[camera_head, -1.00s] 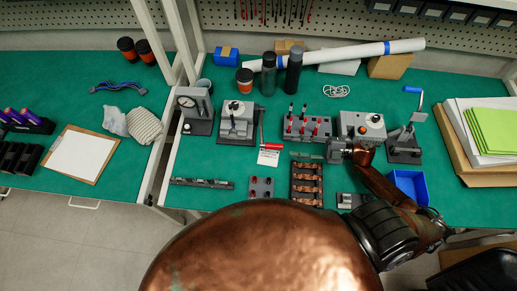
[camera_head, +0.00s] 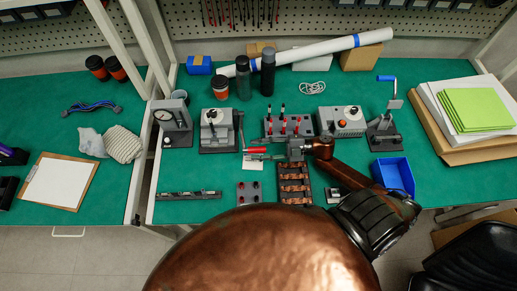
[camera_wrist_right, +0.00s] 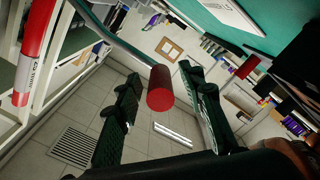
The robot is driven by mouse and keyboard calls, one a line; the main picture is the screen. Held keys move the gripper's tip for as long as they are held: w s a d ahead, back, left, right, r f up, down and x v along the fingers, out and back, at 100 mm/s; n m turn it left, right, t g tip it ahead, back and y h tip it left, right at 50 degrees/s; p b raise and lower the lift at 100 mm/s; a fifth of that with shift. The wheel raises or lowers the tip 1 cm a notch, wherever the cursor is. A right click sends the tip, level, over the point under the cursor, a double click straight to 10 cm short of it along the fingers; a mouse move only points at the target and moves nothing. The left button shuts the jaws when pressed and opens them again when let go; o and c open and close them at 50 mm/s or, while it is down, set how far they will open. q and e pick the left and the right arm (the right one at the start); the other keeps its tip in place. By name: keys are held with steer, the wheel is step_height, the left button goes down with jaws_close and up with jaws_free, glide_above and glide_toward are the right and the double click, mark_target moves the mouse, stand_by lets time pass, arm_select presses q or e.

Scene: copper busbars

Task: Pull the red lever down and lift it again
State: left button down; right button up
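The red lever handle (camera_head: 255,150) sticks out at the front right of a grey press-like device (camera_head: 217,130) on the green bench. Its rod slopes down from the device's right side. My right gripper (camera_head: 266,154) is at the handle, coming from the right. In the right wrist view the red handle (camera_wrist_right: 160,88) lies between the two dark fingers of the open gripper (camera_wrist_right: 160,108), with a gap visible on both sides. Contact is not visible. My left gripper is not in view.
A black fixture with red and black levers (camera_head: 287,127) stands behind my right gripper. A tray of copper busbars (camera_head: 294,185) lies just in front of it. A grey box with a knob (camera_head: 341,121) and a blue bin (camera_head: 394,175) are to the right. A gauge device (camera_head: 172,122) stands left.

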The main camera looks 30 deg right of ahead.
steer(key=shift+c, duration=0.3)
jaws_close()
stand_by(0.3)
